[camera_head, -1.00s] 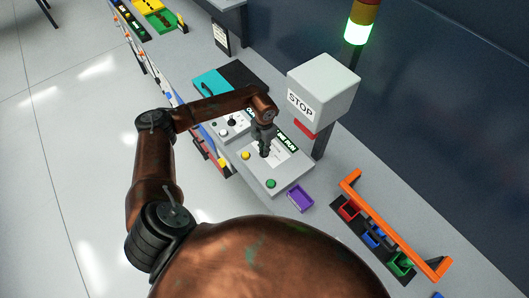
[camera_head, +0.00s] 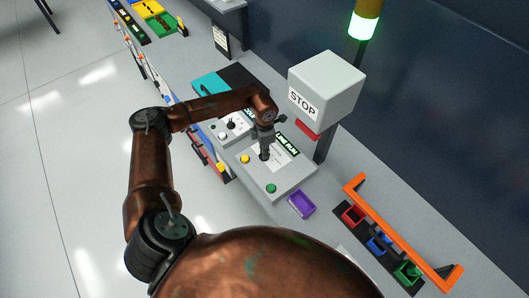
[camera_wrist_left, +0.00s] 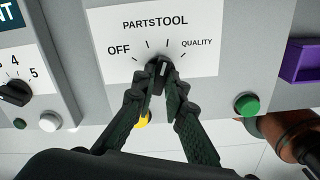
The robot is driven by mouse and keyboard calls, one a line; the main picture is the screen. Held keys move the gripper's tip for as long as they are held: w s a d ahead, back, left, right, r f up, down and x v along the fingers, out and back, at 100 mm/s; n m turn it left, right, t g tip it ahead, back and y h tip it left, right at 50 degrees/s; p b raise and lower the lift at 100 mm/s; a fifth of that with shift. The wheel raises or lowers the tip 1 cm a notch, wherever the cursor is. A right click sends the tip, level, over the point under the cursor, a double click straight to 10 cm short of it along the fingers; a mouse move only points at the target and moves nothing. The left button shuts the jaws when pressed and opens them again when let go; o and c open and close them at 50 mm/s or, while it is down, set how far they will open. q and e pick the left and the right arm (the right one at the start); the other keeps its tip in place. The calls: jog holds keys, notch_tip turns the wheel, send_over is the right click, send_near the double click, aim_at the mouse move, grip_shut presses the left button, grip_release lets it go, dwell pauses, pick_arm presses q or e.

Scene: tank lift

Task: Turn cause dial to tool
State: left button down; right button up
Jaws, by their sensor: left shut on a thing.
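The cause dial (camera_wrist_left: 161,72) is a black knob on a white label with OFF, PARTS, TOOL and QUALITY marks. Its white pointer line leans slightly right of straight up, roughly toward the TOOL tick. My left gripper (camera_wrist_left: 162,84) is shut on the dial, with one dark finger on each side of it. In the head view my left gripper (camera_head: 264,150) reaches down onto the grey sloped panel (camera_head: 290,182) and mostly hides the dial.
A yellow button (camera_head: 245,159) and a green button (camera_head: 271,188) sit near the dial. A numbered knob (camera_wrist_left: 14,93) is on the neighbouring panel. A purple tray (camera_head: 302,204) lies beside the panel. The STOP box (camera_head: 326,84) stands behind.

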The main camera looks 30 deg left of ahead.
pick_arm(q)
jog(key=c, duration=2)
grip_release()
jog(key=shift+o, duration=0.2)
jog(key=shift+r, duration=0.3)
notch_tip(320, 180, up, 12)
jog(key=shift+f, duration=0.25)
